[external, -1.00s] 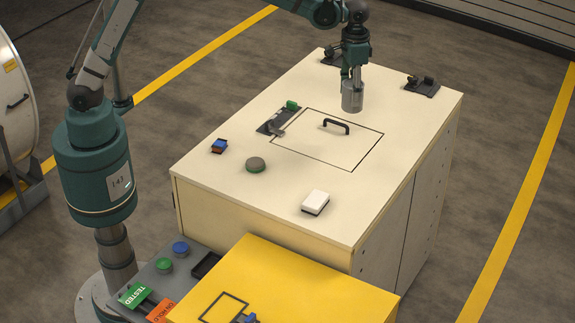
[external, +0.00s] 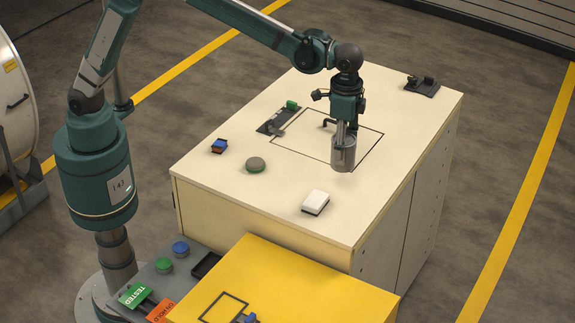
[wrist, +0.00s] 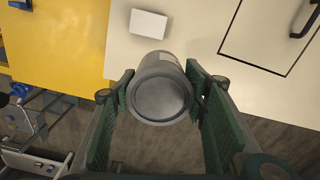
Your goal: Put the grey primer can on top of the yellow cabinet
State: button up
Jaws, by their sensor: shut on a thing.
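The grey primer can (external: 343,156) is held in my gripper (external: 345,136) above the cream cabinet top, near the front edge of the outlined hatch. In the wrist view the can (wrist: 160,92) sits between the two green finger pads of my gripper (wrist: 160,95), which is shut on it. The yellow cabinet (external: 310,285) stands at the front, lower than and in front of the cream cabinet. Its top also shows at the upper left of the wrist view (wrist: 55,50), left of the can.
The cream cabinet (external: 235,190) carries a white block (external: 316,201), a grey-green round knob (external: 256,164), a small blue-orange block (external: 219,146) and a handled hatch. A blue piece (external: 246,318) lies by an outlined square on the yellow top, whose right part is clear.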

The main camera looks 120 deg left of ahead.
jog(key=w+d+m, duration=0.2)
jog(key=d+m, duration=0.1)
jog(key=d, duration=1.3)
jog(key=m+b, duration=0.2)
send_over(289, 294)
notch_tip(289, 294, down, 16)
jog(key=shift+r, duration=0.15)
notch_tip(289, 294, down, 6)
jog(key=shift+f, duration=0.2)
jog(key=shift+f, duration=1.8)
jog(key=shift+f, duration=0.1)
